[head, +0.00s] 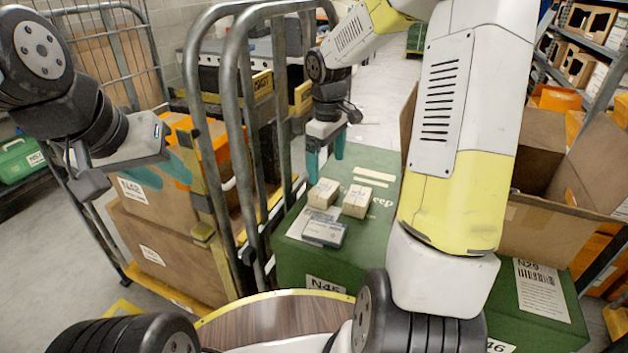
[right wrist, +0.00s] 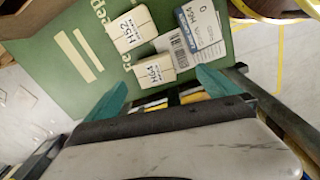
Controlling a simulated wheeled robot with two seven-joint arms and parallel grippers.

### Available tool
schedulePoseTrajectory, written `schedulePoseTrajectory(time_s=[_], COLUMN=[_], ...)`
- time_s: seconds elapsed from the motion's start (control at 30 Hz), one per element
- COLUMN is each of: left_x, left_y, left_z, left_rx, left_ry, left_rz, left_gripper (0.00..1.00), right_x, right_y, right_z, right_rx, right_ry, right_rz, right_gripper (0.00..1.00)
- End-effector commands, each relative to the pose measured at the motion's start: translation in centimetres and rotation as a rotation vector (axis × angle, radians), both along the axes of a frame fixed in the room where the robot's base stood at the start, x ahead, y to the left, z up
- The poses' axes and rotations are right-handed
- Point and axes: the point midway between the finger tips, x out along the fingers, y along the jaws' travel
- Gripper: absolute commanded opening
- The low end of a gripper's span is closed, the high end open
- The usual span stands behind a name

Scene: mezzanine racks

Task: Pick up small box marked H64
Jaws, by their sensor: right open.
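My left gripper (head: 160,172) looks open and empty at the left, far from the boxes.
A blue-grey flat pack (head: 325,231) and a white label lie beside the boxes on the green crate (head: 378,162). A metal cage frame (head: 232,110) stands left of the crate. An open cardboard carton (head: 545,225) stands right. A brown carton (head: 165,250) is at the left.

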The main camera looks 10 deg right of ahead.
Motion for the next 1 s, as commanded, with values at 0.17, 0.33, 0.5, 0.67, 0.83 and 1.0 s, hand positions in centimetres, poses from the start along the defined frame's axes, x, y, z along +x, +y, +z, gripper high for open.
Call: schedulePoseTrajectory(time_s=[0.17,0.33,0.5,0.67,0.83,1.0], left_x=[0.0,0.0,0.0,0.0,0.0,0.0], left_y=[0.0,0.0,0.0,0.0,0.0,0.0], left_z=[0.0,0.0,0.0,0.0,0.0,0.0], left_rx=[0.000,0.000,0.000,0.000,0.000,0.000], left_ry=[0.000,0.000,0.000,0.000,0.000,0.000], left_rz=[0.000,0.000,0.000,0.000,0.000,0.000], left_gripper=[0.36,0.36,0.36,0.36,0.36,0.36], right_x=[1.9,2.3,2.3,2.6,2.8,2.8], right_y=[0.0,0.0,-0.1,-0.3,-0.4,-0.4], right_z=[-3.3,-4.8,-6.7,-8.9,-11.1,-11.6], right_rx=[0.020,0.024,0.024,0.025,0.024,0.024], right_ry=[0.047,0.055,0.054,0.056,0.055,0.050], right_rz=[0.072,0.089,0.088,0.087,0.088,0.086], right_gripper=[1.00,1.00,1.00,1.00,1.00,1.00])
